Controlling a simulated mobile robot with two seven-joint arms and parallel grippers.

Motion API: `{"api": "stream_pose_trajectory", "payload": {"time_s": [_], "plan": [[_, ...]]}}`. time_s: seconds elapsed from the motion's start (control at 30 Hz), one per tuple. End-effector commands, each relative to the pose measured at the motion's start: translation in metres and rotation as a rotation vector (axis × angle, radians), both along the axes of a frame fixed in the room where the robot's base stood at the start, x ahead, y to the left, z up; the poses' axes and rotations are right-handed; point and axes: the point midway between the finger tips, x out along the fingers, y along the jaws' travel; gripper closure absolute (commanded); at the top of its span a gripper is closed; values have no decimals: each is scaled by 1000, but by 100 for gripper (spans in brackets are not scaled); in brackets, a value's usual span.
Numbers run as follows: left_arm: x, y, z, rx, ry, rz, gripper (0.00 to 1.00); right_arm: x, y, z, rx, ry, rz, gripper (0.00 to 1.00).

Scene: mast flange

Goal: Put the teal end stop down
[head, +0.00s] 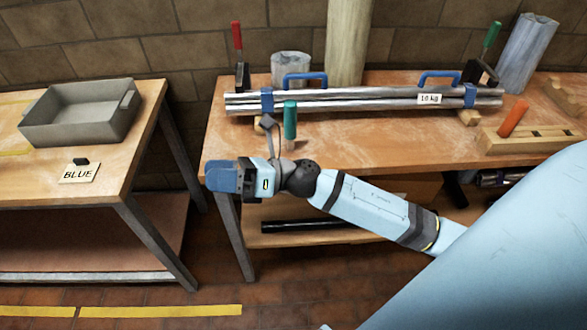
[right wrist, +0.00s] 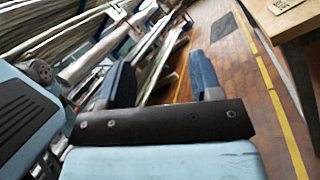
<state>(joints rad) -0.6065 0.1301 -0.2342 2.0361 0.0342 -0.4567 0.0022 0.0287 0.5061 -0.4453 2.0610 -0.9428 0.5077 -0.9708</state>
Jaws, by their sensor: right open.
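The teal end stop (head: 290,120) is a short teal cylinder. It stands upright on the right workbench (head: 350,145), near its front left, in front of the bundle of metal bars. My left gripper is not in view.
Metal bars (head: 350,98) with blue handles lie along the bench, between red-handled (head: 238,50) and green-handled (head: 490,45) clamps. An orange peg (head: 513,118) stands in a wooden block (head: 500,143). A grey bin (head: 80,115) and BLUE card (head: 79,173) are on the left table.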

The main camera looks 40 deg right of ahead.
Motion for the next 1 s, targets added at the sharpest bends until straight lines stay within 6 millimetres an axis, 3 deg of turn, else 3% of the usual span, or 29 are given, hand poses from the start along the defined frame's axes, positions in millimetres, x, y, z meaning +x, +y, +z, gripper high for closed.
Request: {"api": "stream_pose_trajectory", "payload": {"time_s": [0.03, 0.17, 0.3, 0.43, 0.6, 1.0], "plan": [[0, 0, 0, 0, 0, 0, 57, 0, -8, -19, 189, 255, -67, 41], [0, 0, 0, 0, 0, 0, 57, -3, -41, -92, 719, 930, -248, 41], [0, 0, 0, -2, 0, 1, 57, -47, -66, -192, 1266, 1539, -440, 41], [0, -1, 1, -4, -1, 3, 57, -99, -70, -254, 1632, 1879, -580, 41], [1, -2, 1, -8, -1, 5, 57, -133, -68, -283, 1837, 2047, -665, 41], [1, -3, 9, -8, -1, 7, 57, -135, -68, -278, 1849, 2057, -669, 41]]}}
